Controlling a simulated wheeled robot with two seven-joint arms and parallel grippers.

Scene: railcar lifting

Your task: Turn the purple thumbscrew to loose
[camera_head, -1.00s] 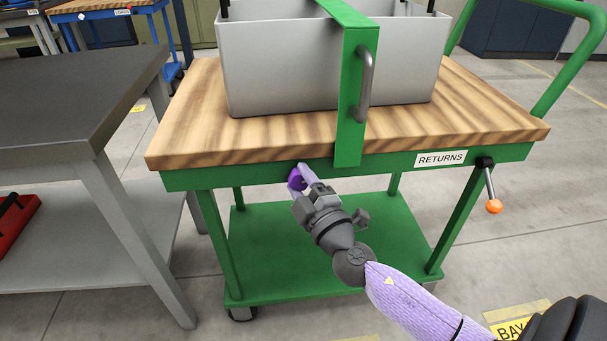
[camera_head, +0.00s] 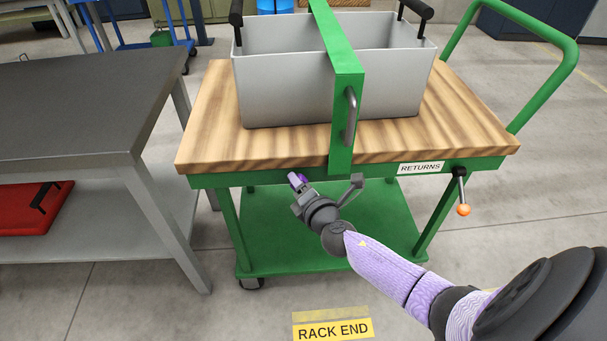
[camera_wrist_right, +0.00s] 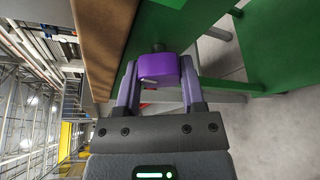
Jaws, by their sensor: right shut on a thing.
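The purple thumbscrew (camera_wrist_right: 158,70) is on the front of the green cart frame, under the wooden top's edge. In the right wrist view it sits between the two lilac fingers of my right gripper (camera_wrist_right: 158,84), which is shut on it. A short dark shaft joins it to the green frame. In the head view my right gripper (camera_head: 298,184) reaches the cart's front rail left of the green strap, and it mostly hides the thumbscrew. My left gripper is not in view.
A grey bin (camera_head: 285,90) stands on the wooden top (camera_head: 215,135) under a green strap (camera_head: 342,110) with a grey handle. A lever with an orange knob (camera_head: 463,210) hangs right of the RETURNS label (camera_head: 420,168). A grey table (camera_head: 75,110) stands at left, with a red case (camera_head: 28,208) on its shelf.

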